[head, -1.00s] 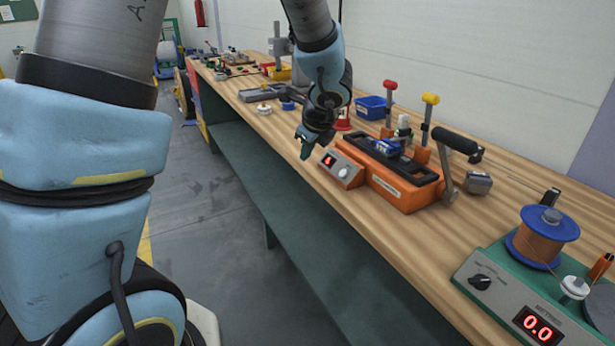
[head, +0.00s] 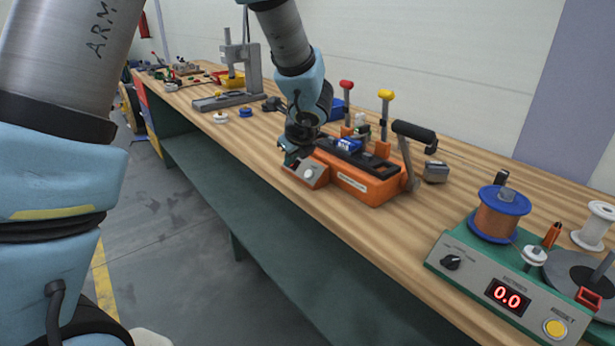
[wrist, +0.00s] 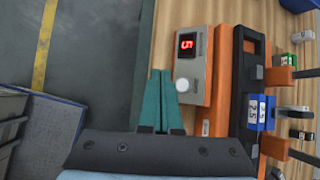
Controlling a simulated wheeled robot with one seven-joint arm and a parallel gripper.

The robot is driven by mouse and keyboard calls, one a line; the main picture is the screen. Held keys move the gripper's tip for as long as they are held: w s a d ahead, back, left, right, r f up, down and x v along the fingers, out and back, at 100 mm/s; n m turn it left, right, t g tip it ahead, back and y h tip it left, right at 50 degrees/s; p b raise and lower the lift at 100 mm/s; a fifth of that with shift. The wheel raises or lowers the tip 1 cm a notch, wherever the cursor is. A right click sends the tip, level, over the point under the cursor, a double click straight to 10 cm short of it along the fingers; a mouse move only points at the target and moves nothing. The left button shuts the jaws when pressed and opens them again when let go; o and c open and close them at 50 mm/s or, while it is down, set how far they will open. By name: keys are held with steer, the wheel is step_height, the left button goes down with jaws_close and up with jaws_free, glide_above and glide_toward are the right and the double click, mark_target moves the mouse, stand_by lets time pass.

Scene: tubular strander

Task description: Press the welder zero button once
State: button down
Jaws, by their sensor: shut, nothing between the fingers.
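The orange welder (head: 365,188) sits on the wooden bench. Its grey front panel (head: 316,178) carries a red display and a pale round button (head: 309,174). In the wrist view the display (wrist: 187,44) reads a red digit, and the white button (wrist: 181,86) lies just right of my fingers. My gripper (head: 289,158) is shut and empty, close to the panel and partly covering the display in the head view. In the wrist view the closed green fingertips (wrist: 160,73) lie beside the panel's left edge. I cannot tell whether they touch it.
A green-grey meter (head: 500,290) reading 0.0, with a copper wire spool (head: 498,217), stands at the right. Red- and yellow-topped levers (head: 386,96) and a black-gripped handle (head: 413,132) rise from the welder. A grey press (head: 243,70) stands farther back. The floor in front is clear.

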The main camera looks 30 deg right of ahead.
steer(key=shift+w+d+f+b, duration=0.2)
steer(key=shift+d+f+b, duration=0.15)
steer(key=shift+d+f, duration=0.6)
steer(key=shift+w+d+f+b, duration=0.15)
steer(key=shift+d+f+b, duration=0.15)
steer(key=shift+d+f, duration=0.6)
stand_by(0.7)
steer(key=shift+d+f, duration=0.25)
steer(key=shift+f, duration=0.05)
steer(key=shift+w+d+f+b, duration=0.1)
steer(key=shift+d+f+b, duration=0.15)
steer(key=shift+b, duration=0.1)
stand_by(0.7)
stand_by(0.4)
steer(key=shift+a+r, duration=0.55)
steer(key=shift+r, duration=0.1)
steer(key=a+r, duration=0.1)
steer(key=s+a+r+p, duration=0.1)
steer(key=a+r, duration=0.1)
steer(key=shift+a+r, duration=0.2)
steer(key=shift+a, duration=0.05)
